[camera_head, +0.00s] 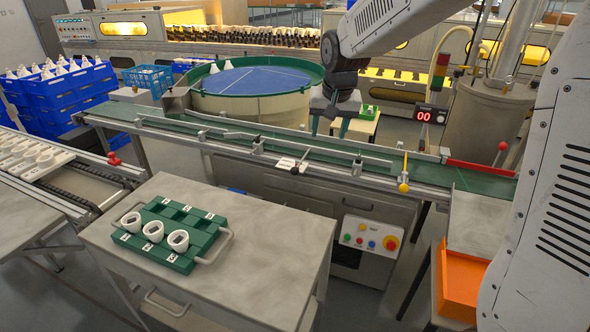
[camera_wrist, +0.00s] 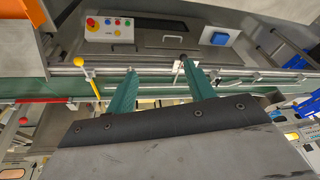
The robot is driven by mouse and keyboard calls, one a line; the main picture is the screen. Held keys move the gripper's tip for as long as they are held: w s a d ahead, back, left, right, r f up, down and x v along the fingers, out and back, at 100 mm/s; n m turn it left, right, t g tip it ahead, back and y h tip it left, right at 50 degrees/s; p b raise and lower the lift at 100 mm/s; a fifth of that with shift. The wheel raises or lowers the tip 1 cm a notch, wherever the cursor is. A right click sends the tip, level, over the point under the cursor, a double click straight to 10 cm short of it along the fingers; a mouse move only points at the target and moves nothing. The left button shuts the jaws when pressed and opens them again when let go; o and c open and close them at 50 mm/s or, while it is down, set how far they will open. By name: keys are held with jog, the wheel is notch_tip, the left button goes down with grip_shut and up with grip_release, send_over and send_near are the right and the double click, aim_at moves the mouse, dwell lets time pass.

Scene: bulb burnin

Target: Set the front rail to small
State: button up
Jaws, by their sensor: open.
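The front rail (camera_head: 325,154) is a thin grey bar along the near side of the green conveyor belt (camera_head: 460,180). It is held by small clamps. A small white marked plate (camera_head: 290,164) sits at its near side; its markings are too small to read. My gripper (camera_head: 330,128) hangs over the far part of the belt, open and empty, apart from the rail. In the wrist view, the two green fingers of my gripper (camera_wrist: 158,66) are spread over the conveyor, pointing towards its near edge. A dark-tipped pin (camera_wrist: 181,60) shows near the right finger.
A yellow-knobbed lever (camera_head: 404,180) and a red-knobbed lever (camera_head: 501,149) stand right along the conveyor. A display (camera_head: 431,115) reads 00. A button panel (camera_head: 370,237) is below. A green tray (camera_head: 180,225) with several white parts rests on the front table (camera_head: 255,235).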

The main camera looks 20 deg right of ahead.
jog(key=m+t, duration=0.1)
send_near(295, 168)
jog(key=s+r, duration=0.6)
jog(key=shift+m+t, duration=0.3)
jog(key=shift+m, duration=0.3)
jog(key=x, duration=0.6)
jog(key=w+x, duration=0.1)
jog(key=x, duration=0.5)
jog(key=w+r+x, duration=0.1)
jog(key=x, duration=0.5)
